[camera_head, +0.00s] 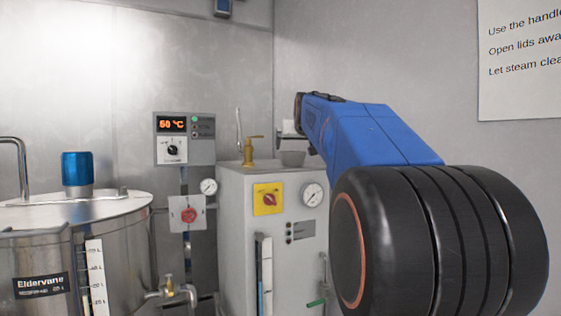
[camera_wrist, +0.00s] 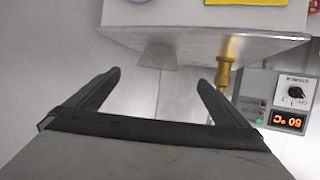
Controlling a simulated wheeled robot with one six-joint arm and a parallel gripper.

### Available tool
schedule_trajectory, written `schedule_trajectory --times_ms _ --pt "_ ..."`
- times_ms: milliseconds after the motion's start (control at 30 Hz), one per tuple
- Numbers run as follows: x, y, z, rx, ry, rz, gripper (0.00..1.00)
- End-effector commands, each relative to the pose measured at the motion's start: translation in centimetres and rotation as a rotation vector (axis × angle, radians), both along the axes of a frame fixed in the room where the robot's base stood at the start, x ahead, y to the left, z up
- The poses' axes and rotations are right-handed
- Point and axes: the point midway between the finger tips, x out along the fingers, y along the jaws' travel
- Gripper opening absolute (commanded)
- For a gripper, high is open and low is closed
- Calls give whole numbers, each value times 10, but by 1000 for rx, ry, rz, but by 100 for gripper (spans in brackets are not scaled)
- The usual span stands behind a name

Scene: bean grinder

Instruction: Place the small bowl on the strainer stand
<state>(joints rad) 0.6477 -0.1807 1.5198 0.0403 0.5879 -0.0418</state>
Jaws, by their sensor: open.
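A small grey bowl (camera_head: 293,157) stands on top of the pale grey machine cabinet (camera_head: 235,212), to the right of a brass valve. It also shows upside down in the wrist view as a grey tapered shape (camera_wrist: 158,54). My gripper (camera_wrist: 160,77) is open and empty, with its two fingers apart and pointing towards the bowl. The bowl appears just beyond the fingertips; I cannot tell the exact gap. In the head view my blue arm reaches to just above and beside the bowl, and the fingers are hardly visible. I cannot make out a strainer stand in either view.
A brass valve (camera_head: 250,152) stands close to the left of the bowl; it also shows in the wrist view (camera_wrist: 225,72). A steel tank (camera_head: 95,225) with a blue-capped part (camera_head: 77,168) is at left. Walls stand behind.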

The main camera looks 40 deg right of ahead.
Motion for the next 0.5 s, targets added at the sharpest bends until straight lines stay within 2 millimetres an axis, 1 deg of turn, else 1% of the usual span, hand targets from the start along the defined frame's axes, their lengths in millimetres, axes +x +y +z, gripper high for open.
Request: schedule_trajectory --times_ms 67,167,500 --pt "3 -7 2 -3 -5 -5 100" --pt "12 -14 -3 -2 -3 -5 100" --pt "58 -46 -23 -3 -3 -5 100"
